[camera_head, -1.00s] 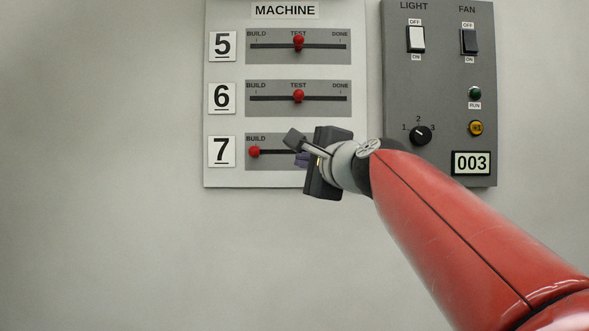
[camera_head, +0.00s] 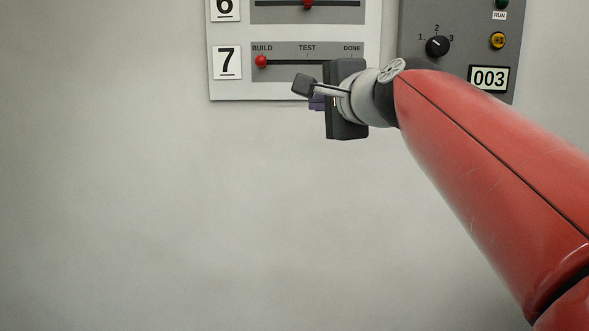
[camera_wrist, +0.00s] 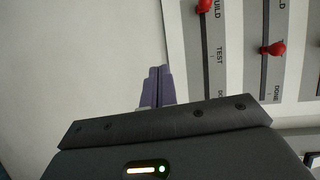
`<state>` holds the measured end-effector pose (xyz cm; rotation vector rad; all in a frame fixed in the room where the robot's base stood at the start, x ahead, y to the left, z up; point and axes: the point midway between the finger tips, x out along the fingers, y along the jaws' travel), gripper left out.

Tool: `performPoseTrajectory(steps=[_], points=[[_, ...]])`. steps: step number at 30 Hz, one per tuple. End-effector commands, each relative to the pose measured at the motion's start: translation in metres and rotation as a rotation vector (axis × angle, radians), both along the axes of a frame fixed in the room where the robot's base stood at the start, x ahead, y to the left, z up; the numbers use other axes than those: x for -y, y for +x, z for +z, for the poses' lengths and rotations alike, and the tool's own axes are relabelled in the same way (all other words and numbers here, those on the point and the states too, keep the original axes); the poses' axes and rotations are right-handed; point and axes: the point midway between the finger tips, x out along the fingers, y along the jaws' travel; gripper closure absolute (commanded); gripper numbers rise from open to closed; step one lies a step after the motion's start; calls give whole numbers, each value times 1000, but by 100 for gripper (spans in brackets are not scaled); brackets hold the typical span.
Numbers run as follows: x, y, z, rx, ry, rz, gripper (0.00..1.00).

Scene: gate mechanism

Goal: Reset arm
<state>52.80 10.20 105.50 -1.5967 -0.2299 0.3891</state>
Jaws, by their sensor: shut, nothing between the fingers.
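My gripper (camera_head: 315,102) is in front of the lower edge of the white machine panel (camera_head: 290,91) in the head view, below slider row 7. In the wrist view its two purple fingers (camera_wrist: 158,85) are together with nothing between them, over bare wall beside the panel edge. The red knob of slider 7 (camera_head: 261,62) is at BUILD, up and left of my gripper and apart from it. My red arm (camera_head: 490,150) reaches in from the lower right.
The red knob of slider 6 (camera_head: 308,3) is at TEST, at the top edge of the head view. A grey control panel (camera_head: 460,62) at right has a dial (camera_head: 437,46) pointing near 2, a yellow button (camera_head: 498,40) and a display reading 003 (camera_head: 488,79). The wall below is bare.

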Motion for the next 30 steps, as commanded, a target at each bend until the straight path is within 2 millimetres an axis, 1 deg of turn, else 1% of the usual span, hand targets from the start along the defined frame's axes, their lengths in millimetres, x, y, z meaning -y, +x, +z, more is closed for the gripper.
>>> performPoseTrajectory(steps=[1,2,3,5,6,8,9,11,12,15,18,21,24,30], points=[[3,-16,-29,-34,-124,6,100],[5,-25,-48,-56,-208,13,100],[10,-39,-75,-88,-320,29,100],[19,-60,-115,-137,-486,59,100],[25,-76,-142,-170,-589,86,100],[35,-99,-181,-220,-732,134,100],[43,-116,-206,-252,-824,171,100],[54,-141,-242,-300,-953,233,100],[61,-158,-265,-331,-1030,276,100],[78,-196,-314,-396,-1196,387,100],[91,-225,-349,-443,-1309,483,100],[99,-243,-370,-470,-1378,546,100],[102,-251,-380,-482,-1407,576,100],[103,-252,-381,-483,-1412,581,100]])
